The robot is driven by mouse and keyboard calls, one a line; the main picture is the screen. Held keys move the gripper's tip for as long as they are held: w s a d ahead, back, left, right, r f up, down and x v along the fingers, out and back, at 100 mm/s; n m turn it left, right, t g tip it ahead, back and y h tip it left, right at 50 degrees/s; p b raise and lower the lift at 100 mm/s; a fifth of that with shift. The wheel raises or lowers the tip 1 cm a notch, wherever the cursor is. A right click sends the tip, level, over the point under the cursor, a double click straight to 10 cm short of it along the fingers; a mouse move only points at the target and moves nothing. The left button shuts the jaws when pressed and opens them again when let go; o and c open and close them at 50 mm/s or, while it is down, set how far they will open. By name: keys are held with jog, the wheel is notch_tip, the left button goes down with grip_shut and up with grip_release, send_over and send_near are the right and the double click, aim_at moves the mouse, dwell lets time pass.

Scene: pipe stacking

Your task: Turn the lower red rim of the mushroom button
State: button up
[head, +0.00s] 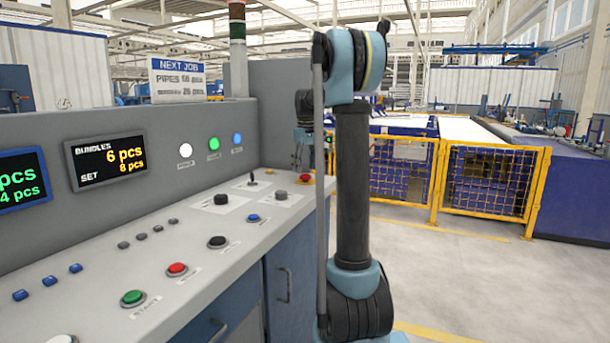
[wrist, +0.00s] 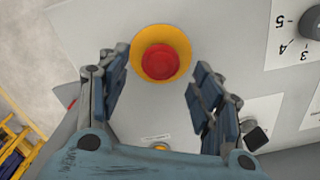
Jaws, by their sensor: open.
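The mushroom button (wrist: 160,60) shows in the wrist view as a red round cap on a yellow disc (wrist: 143,66), at the top middle of the view. A lower red rim cannot be told apart from the cap at this size. In the head view the red button (head: 305,178) is small, near the far right end of the console. My gripper (wrist: 157,88) is open, with one finger to the left and one to the right of the button's near side. Nothing is between the fingers' tips except the view of the button. In the head view my gripper (head: 303,138) hangs above the console.
The console (head: 215,262) carries a green button (head: 133,298), another red button (head: 177,269), black knobs (head: 221,199) and a small lever (head: 252,178). A numbered dial (wrist: 311,24) lies right of the button in the wrist view. A yellow fence (head: 490,180) stands beyond the open floor.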

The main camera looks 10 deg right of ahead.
aim_at(306, 177)
jog(key=shift+f, duration=1.4)
jog(key=c, duration=1.1)
jog(key=shift+m, duration=3.2)
